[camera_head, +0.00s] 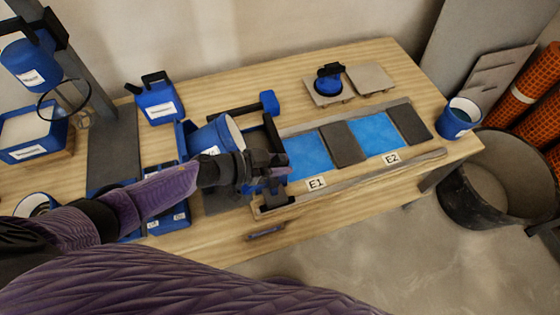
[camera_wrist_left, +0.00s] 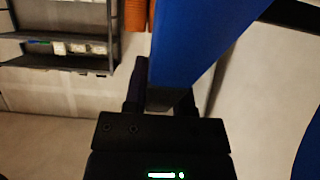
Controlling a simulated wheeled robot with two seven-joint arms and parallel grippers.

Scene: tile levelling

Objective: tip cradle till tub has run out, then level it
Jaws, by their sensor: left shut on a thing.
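The blue tub (camera_head: 204,138) with a pale rim lies tilted in the cradle (camera_head: 182,138), its mouth facing right towards the tiled strip. Whether anything still runs out of it cannot be seen. My left gripper (camera_head: 272,176) is in front of and to the right of the tub. My arm hides part of the cradle. My right gripper is not in view.
Blue bays E1 (camera_head: 308,155) and E2 (camera_head: 377,132) lie between grey tiles (camera_head: 343,143) on the wooden table (camera_head: 226,93). A blue cup (camera_head: 458,118) stands at the right end, above a black bucket (camera_head: 488,187). A blue canister (camera_head: 158,103) stands behind the cradle.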

